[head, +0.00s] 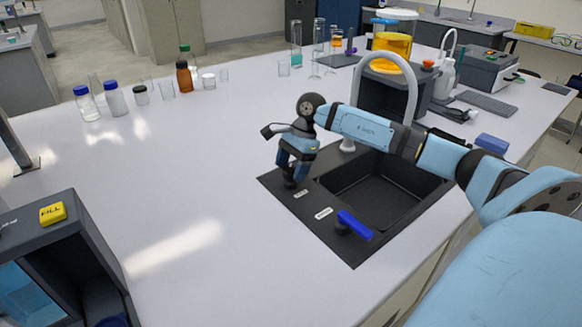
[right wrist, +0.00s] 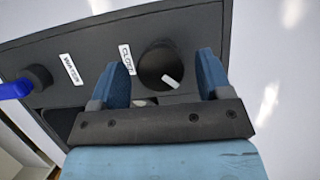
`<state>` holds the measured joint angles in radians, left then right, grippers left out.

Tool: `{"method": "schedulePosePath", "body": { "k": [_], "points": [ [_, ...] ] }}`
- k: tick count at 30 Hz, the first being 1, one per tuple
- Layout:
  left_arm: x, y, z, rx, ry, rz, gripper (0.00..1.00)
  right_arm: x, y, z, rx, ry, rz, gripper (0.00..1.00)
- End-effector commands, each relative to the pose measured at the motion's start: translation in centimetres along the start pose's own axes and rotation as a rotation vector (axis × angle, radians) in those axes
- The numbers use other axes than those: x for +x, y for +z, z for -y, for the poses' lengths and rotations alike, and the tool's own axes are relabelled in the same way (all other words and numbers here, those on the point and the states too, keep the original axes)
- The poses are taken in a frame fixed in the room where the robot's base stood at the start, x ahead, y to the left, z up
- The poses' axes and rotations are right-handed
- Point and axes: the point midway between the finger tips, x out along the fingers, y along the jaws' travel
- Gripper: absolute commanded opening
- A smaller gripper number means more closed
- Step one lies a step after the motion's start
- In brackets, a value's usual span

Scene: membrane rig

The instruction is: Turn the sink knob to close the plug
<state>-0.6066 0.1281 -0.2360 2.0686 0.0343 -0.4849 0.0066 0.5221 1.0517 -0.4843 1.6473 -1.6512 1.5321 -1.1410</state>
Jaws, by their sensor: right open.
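The sink knob (right wrist: 152,60) is a round black knob with a white mark toward its lower right in the right wrist view. It sits on the black sink surround (head: 350,256), beside a small white label (right wrist: 127,59) that I cannot read for certain. My right gripper (head: 289,178) points down over this corner. In the right wrist view, its two blue fingers (right wrist: 163,66) are open, one on each side of the knob. I cannot tell whether they touch it. In the head view the gripper mostly hides the knob. The plug is not clearly seen. My left gripper is not in view.
A blue water lever (head: 355,225) stands on the surround near a WATER label (head: 323,213). The dark basin (head: 375,195) and curved white faucet (head: 408,85) are beside my right arm. Bottles (head: 115,98) stand at the back left. The counter's middle is clear.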

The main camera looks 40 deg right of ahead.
Motion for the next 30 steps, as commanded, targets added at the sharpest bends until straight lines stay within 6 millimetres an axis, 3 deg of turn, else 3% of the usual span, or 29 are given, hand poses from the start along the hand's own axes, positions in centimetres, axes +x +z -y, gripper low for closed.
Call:
{"method": "schedulePosePath", "body": {
  "k": [10, 16, 30],
  "points": [
    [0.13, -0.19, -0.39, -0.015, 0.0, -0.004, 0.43, 0.35, -0.02, 0.0, 0.0, 0.0, -0.001, 0.69],
    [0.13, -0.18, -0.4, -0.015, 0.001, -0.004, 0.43, 0.33, -0.01, 0.0, 0.0, 0.0, -0.001, 0.23],
    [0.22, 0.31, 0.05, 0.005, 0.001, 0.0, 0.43, 0.35, -0.1, -0.05, 0.087, -0.037, -0.002, 0.23]
  ]
}}
